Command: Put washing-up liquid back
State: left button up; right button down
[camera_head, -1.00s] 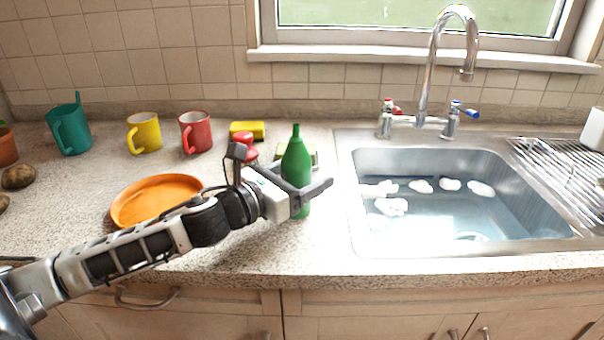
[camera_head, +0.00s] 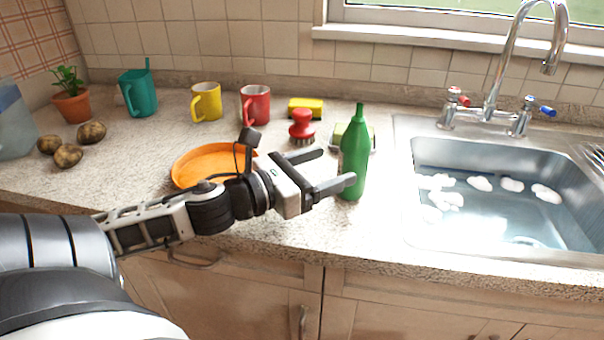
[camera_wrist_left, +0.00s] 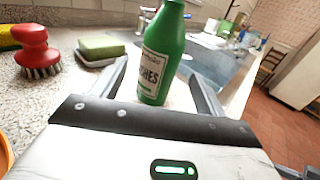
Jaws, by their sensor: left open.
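The washing-up liquid is a green bottle (camera_head: 354,158) with a narrow top, standing upright on the counter just left of the sink. In the left wrist view the bottle (camera_wrist_left: 162,55) shows a pale label and stands ahead of the gripper, between the lines of its two fingers. My left gripper (camera_head: 330,168) is open and empty, its fingertips just left of the bottle. The near fingertip overlaps the bottle's edge in the head view; I cannot tell whether it touches. My right gripper is in neither view.
Behind the bottle are a green sponge on a dish (camera_wrist_left: 100,48), a red brush (camera_head: 302,128) and a yellow sponge (camera_head: 306,107). An orange plate (camera_head: 190,168) lies left of the gripper. Mugs stand farther back. The sink (camera_head: 480,225) holds water and suds. The front counter is clear.

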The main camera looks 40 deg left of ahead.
pick_arm(q)
jog(key=v, duration=0.3)
jog(key=shift+s, duration=0.15)
jog(key=shift+s+a, duration=0.15)
jog(key=shift+s, duration=0.3)
